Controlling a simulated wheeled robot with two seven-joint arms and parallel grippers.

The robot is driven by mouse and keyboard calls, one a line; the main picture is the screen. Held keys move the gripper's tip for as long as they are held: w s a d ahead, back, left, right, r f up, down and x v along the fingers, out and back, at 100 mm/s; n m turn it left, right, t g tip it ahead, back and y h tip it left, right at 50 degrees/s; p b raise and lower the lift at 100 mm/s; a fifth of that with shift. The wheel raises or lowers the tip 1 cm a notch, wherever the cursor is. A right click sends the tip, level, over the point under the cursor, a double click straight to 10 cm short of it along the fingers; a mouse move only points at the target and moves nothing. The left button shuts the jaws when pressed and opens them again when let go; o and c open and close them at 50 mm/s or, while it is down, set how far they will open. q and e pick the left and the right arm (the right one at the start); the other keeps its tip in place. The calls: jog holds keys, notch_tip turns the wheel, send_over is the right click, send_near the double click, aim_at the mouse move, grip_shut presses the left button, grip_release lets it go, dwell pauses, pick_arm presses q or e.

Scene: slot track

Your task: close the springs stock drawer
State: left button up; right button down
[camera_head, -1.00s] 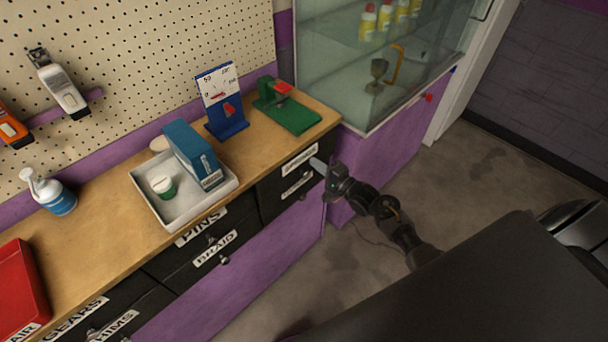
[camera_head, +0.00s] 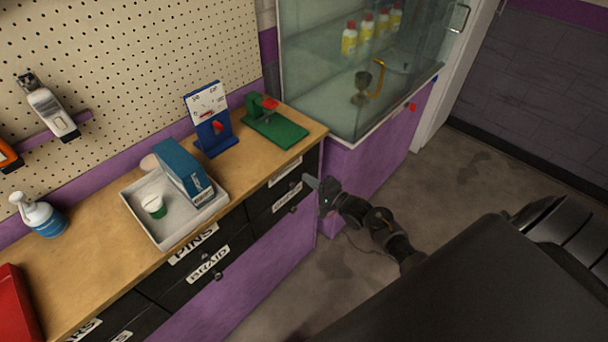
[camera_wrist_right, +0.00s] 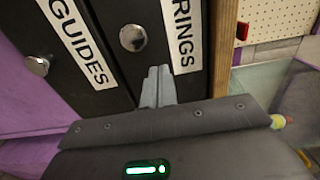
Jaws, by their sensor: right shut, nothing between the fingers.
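The springs drawer (camera_head: 277,181) is the black upper drawer at the right end of the workbench. In the right wrist view its front (camera_wrist_right: 116,14) shows a round metal knob and a white label ending in "RINGS". It looks nearly flush under the worktop, but I cannot tell whether a small gap is left. My right gripper (camera_head: 312,183) is shut and empty, its tips at the right end of this drawer front. In the wrist view the shut fingers (camera_wrist_right: 158,76) point at the front, between knob and label; contact is unclear. My left gripper is not in view.
The guides drawer (camera_wrist_right: 70,65) lies directly below. Pins and braid drawers (camera_head: 200,262) are to the left. On the worktop (camera_head: 95,252) are a grey tray (camera_head: 167,237) with a blue box, and a green fixture (camera_head: 275,129). A glass cabinet stands right; the floor (camera_head: 480,200) is open.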

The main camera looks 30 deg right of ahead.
jog(key=b+v, duration=0.2)
jog(key=v, duration=0.8)
jog(key=shift+s+d, duration=0.25)
